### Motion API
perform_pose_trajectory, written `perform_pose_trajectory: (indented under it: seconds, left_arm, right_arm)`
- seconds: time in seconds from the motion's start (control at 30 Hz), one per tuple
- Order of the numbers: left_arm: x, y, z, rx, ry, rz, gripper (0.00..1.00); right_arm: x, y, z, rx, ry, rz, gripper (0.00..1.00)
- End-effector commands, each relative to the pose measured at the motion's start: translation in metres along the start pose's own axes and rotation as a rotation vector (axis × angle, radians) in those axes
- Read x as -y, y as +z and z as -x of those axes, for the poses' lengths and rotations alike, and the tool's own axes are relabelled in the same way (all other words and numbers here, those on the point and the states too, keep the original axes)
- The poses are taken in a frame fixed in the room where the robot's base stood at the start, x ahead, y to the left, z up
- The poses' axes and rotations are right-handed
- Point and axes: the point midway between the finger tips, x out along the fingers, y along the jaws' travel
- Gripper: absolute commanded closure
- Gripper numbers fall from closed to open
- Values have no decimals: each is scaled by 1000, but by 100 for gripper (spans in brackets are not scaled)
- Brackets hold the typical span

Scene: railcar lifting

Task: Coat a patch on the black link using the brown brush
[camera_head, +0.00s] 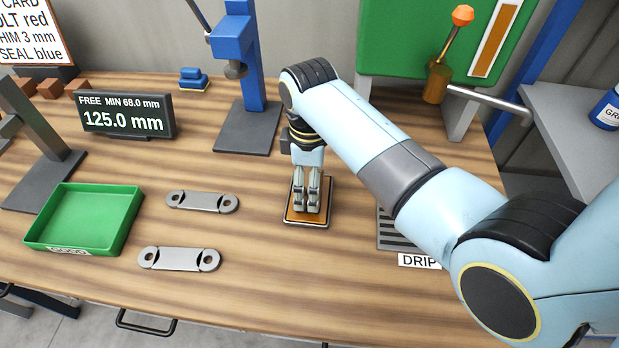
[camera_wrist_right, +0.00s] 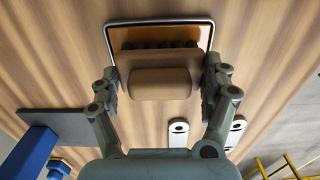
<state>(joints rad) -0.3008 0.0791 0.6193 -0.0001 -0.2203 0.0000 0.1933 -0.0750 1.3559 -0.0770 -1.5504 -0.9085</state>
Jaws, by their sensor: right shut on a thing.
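My right gripper (camera_head: 308,205) points down at a small dark-rimmed tray (camera_head: 290,219) with an orange-brown floor. In the right wrist view my right gripper (camera_wrist_right: 160,88) is shut on the brown brush (camera_wrist_right: 160,84), a tan block with dark bristles at its far side. The bristles are over the tray, whose metal rim (camera_wrist_right: 160,22) frames them; contact cannot be told. In the head view the fingers mostly hide the brush. Two grey links lie flat to the left, a far one (camera_head: 203,202) and a near one (camera_head: 179,259), with dark parts near their eyes; neither looks wholly black. My left gripper is out of view.
A green tray (camera_head: 133,227) is at the left. A display (camera_head: 124,115) reads 125.0 mm. A blue post (camera_head: 233,45) stands behind the gripper. A slotted drip plate (camera_head: 388,238) lies right of the small tray. The table's front strip is clear.

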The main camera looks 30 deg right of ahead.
Motion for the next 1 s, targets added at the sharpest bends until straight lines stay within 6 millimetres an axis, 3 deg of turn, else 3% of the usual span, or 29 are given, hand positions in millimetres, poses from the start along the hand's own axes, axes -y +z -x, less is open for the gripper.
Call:
perform_pose_trajectory:
  seconds: [1.0]
  left_arm:
    - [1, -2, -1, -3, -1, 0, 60]
  right_arm:
    - [0, 0, -6, -1, 1, 0, 45]
